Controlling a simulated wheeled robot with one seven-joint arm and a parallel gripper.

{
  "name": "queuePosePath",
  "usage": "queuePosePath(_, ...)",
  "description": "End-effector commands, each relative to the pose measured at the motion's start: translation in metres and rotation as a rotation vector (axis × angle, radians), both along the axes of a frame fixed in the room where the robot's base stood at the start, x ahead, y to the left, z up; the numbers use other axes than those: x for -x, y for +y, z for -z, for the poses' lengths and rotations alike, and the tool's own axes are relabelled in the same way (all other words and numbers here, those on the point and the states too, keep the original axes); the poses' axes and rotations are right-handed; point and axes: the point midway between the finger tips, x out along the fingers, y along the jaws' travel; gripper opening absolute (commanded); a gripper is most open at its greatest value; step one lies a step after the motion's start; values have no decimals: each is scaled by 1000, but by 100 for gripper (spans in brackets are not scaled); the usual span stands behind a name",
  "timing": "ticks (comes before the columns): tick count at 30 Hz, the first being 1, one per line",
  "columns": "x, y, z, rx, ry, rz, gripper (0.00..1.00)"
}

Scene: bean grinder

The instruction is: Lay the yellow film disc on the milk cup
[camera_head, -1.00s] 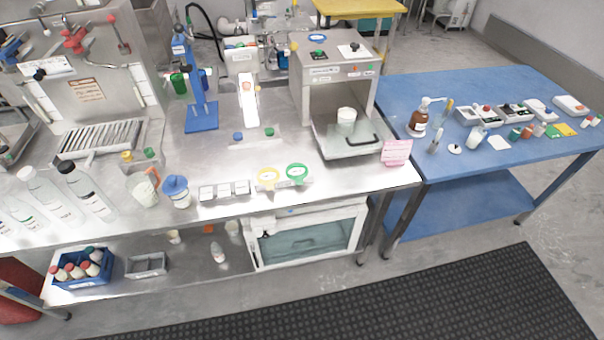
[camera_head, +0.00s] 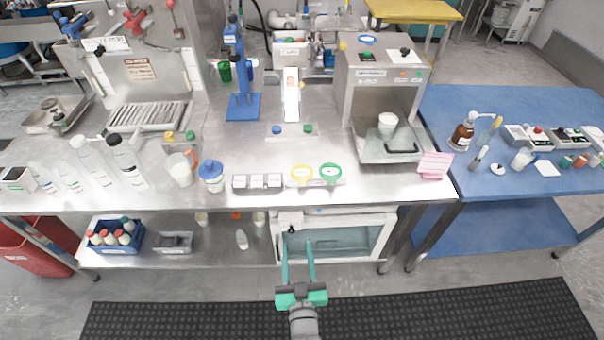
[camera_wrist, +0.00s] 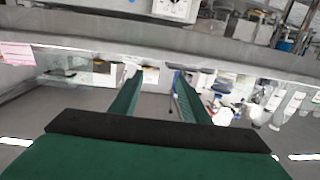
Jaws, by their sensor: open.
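The yellow film disc (camera_head: 301,174), a yellow ring with a pale middle, lies near the front edge of the steel bench, just left of a similar green ring (camera_head: 330,173). A white cup (camera_head: 388,121) stands on the tray of the boxy machine at the right; a beaker with white contents (camera_head: 180,170) stands at the left. I cannot tell for sure which is the milk cup. My gripper (camera_head: 297,245) is open and empty, in front of the bench and short of the disc in the head view. Its two green fingers (camera_wrist: 160,88) are spread in the wrist view.
The steel bench's front edge (camera_head: 225,205) lies between my gripper and the disc. A row of small grey blocks (camera_head: 257,182) sits left of the disc, and a blue-lidded jar (camera_head: 211,176) farther left. A pink note (camera_head: 435,165) lies at the right. The bench behind the discs is fairly clear.

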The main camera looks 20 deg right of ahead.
Motion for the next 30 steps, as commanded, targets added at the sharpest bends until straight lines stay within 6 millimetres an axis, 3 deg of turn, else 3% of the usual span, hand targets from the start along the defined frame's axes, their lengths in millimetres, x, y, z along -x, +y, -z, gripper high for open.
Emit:
queuePosePath(3,-37,-24,-12,1,-28,27,42)
queuePosePath(7,-62,-41,-22,4,-43,42,42)
queuePosePath(22,-119,-64,-30,3,-52,52,42)
queuePosePath(30,-135,-67,-30,3,-52,51,42)
